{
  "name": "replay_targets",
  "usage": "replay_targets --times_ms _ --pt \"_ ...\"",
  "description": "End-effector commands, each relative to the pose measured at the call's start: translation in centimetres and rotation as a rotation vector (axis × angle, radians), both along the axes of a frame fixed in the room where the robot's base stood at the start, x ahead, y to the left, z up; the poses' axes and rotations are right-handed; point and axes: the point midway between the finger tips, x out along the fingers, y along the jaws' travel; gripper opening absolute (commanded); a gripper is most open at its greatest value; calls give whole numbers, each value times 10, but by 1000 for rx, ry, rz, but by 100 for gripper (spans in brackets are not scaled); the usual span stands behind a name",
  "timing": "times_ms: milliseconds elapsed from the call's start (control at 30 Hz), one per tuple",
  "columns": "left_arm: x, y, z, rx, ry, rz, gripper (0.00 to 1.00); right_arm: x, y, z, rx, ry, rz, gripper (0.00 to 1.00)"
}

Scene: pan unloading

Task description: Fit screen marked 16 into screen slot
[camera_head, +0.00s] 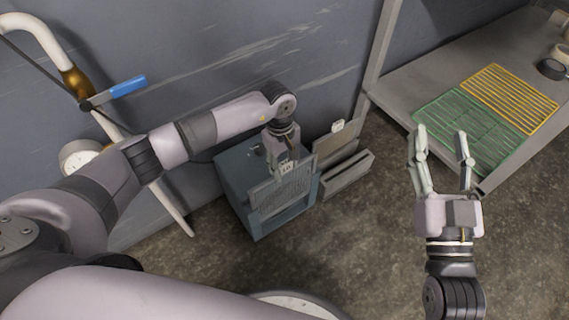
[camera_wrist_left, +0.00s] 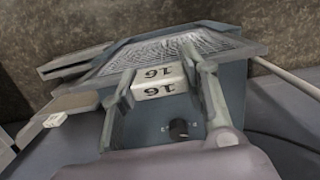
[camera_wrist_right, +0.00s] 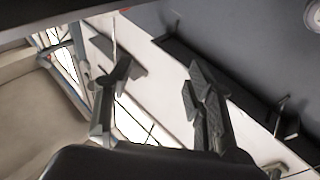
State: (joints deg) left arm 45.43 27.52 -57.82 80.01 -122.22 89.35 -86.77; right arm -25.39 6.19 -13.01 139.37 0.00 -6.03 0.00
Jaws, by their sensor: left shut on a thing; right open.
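The screen marked 16 (camera_head: 282,190) is a grey mesh panel with a white tag reading 16 at its top. My left gripper (camera_head: 285,163) is shut on it by the tag; the tag (camera_wrist_left: 160,80) shows between the fingers in the left wrist view. The screen is at the front of a blue-grey box (camera_head: 238,181), which has a dark knob (camera_wrist_left: 179,128) on top. The slot is hidden behind the screen, so I cannot tell whether the screen is inside it. My right gripper (camera_head: 440,142) is open and empty, off to the right.
A grey rack (camera_head: 348,172) holding a panel with a white tag (camera_head: 338,125) stands right of the box. A low table (camera_head: 440,71) at the upper right bears green (camera_head: 470,125) and yellow (camera_head: 510,98) grids. A pipe with a blue-handled valve (camera_head: 128,87) is at the left wall.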

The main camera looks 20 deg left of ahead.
Motion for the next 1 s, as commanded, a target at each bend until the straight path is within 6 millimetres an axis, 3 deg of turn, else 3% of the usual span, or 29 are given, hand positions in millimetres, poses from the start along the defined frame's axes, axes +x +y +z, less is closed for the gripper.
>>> replay_targets --times_ms 1000 --pt "0 0 -4 -1 -1 0 12 -5 1 14 22 -78 5 49"
